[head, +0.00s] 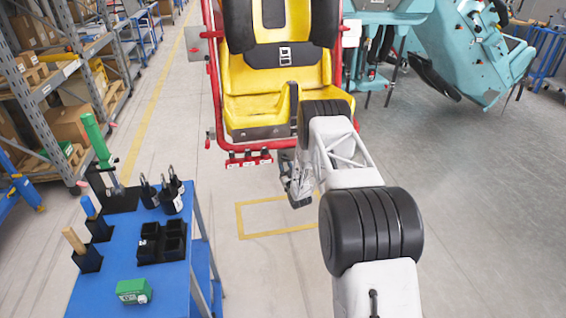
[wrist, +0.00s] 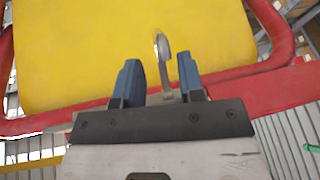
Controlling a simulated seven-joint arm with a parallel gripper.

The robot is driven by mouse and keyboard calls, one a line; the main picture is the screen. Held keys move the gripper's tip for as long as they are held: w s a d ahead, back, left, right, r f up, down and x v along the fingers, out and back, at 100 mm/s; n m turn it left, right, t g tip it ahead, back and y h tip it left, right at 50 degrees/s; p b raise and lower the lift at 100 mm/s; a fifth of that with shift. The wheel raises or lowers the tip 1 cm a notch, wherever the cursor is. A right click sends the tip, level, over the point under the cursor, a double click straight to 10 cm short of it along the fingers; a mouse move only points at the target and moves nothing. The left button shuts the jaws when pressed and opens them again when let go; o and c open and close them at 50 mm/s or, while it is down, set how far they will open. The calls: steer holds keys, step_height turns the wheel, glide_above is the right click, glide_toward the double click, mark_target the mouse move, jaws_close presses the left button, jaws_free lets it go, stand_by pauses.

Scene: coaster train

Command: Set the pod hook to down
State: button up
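The pod is a yellow seat (head: 275,75) in a red tubular frame (head: 217,90), at the top middle of the head view. In the wrist view, a silver curved hook (wrist: 163,55) stands upright in front of the yellow pod panel (wrist: 90,50). My gripper (wrist: 159,75) has its two blue fingers spread apart, with the hook in the gap between them, closer to the right finger. I cannot tell whether either finger touches it. In the head view my gripper (head: 298,188) hangs low below the seat; the hook cannot be made out there.
A red bar (wrist: 270,90) of the frame runs close beside the right finger. A blue cart (head: 135,225) with tools, black holders and a green box (head: 134,291) stands at the left. Teal pods (head: 470,50) are at the back right. The floor at the right is clear.

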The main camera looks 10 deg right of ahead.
steer(key=shift+x, duration=1.55)
jaws_close()
steer(key=shift+d, duration=0.1)
